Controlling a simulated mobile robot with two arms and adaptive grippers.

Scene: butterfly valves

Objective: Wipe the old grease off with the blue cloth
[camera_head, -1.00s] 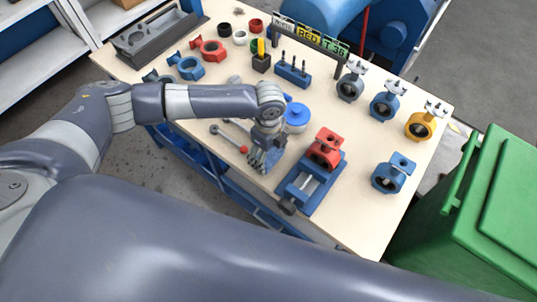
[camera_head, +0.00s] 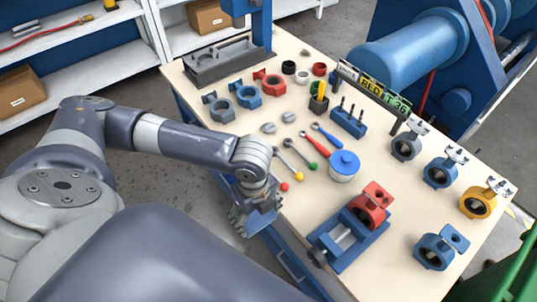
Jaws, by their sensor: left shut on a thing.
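My left gripper (camera_head: 250,213) is at the table's front left edge, pointing down. It is shut on the blue cloth (camera_head: 263,221), which is mostly hidden by the fingers. A red valve body (camera_head: 371,204) sits in the blue vise (camera_head: 346,240) to the right of the gripper, apart from it. A white tub with a blue lid (camera_head: 344,162) stands behind the vise. Any grease is too small to make out. My right gripper is out of view.
Tools with red, green and yellow ends lie beside the gripper. Blue valves (camera_head: 436,250) and a yellow valve (camera_head: 478,203) stand at the right. A sign rack (camera_head: 372,87) and a grey tray (camera_head: 228,62) are at the back.

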